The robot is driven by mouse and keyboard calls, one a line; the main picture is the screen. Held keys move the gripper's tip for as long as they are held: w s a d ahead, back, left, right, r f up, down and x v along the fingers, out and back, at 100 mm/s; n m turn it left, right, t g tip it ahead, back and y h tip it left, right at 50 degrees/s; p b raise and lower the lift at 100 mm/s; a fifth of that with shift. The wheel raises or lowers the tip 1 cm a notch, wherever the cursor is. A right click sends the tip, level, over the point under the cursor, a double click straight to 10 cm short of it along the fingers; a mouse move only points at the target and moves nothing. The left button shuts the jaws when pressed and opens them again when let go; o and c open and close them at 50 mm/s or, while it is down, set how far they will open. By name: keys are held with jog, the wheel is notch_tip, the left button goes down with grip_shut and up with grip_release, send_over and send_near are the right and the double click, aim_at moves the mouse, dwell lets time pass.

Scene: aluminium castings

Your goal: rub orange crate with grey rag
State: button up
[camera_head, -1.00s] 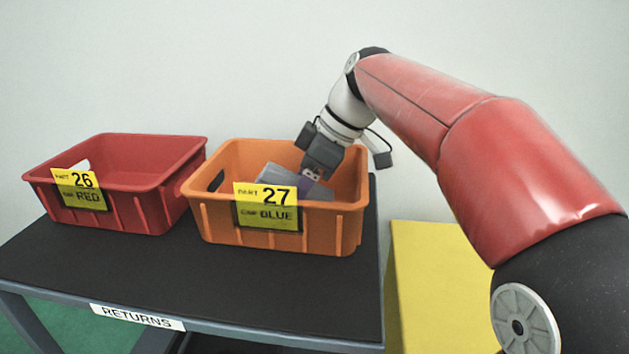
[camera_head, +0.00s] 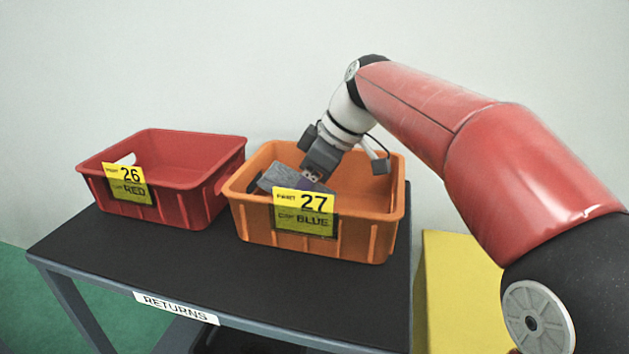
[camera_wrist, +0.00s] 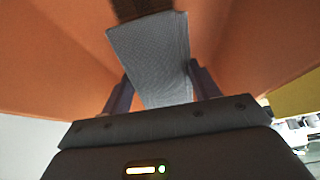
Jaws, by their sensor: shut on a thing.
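The orange crate (camera_head: 366,245) stands at the right end of the black table top, with a yellow label reading 27 and BLUE on its front. My gripper (camera_head: 310,176) reaches down into the crate's opening from above. It is shut on the grey rag (camera_head: 284,177), which sits tilted inside the crate, partly hidden behind the front wall and label. In the wrist view the rag (camera_wrist: 152,50) is a flat grey woven piece between the two fingers, with orange crate walls (camera_wrist: 60,60) around it. Whether the rag touches a wall is unclear.
A red crate (camera_head: 190,208) labelled 26 and RED stands close to the left of the orange one. Black table top (camera_head: 120,240) is bare in front, with a RETURNS sign (camera_head: 176,306) on its edge. A yellow block (camera_head: 455,290) stands right of the table; a plain wall is behind.

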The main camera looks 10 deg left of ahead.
jog(key=shift+a+p, duration=0.35)
jog(key=shift+a, duration=0.8)
jog(key=shift+r, duration=0.15)
notch_tip(320, 180, up, 6)
jog(key=p, duration=0.5)
jog(key=shift+r+p, duration=0.3)
jog(key=shift+r, duration=1.15)
jog(key=shift+w+d, duration=0.1)
